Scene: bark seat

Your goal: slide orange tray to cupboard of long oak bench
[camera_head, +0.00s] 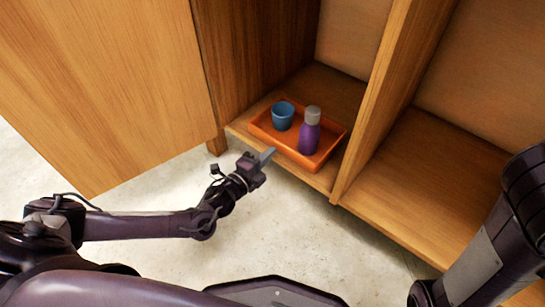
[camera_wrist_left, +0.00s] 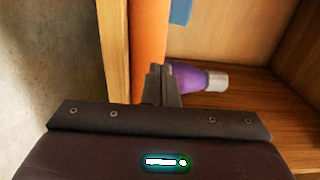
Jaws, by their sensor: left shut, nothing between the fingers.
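The orange tray (camera_head: 329,150) lies on the floor of the left compartment of the long oak bench (camera_head: 378,98), close to its front edge. A blue cup (camera_head: 282,117) and an upright purple bottle with a grey cap (camera_head: 309,137) stand on it. My left gripper (camera_head: 267,156) is shut and empty at the tray's front side; whether it touches the tray is unclear. In the left wrist view, the shut fingers (camera_wrist_left: 160,84) point at the orange tray wall (camera_wrist_left: 149,40), with the purple bottle (camera_wrist_left: 190,78) beyond. My right gripper is out of view.
A wide oak panel, seemingly an open door (camera_head: 105,80), stands left of the compartment. An upright divider (camera_head: 385,90) separates it from an empty right compartment (camera_head: 430,175). The compartment floor behind the tray is clear. Pale floor lies in front.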

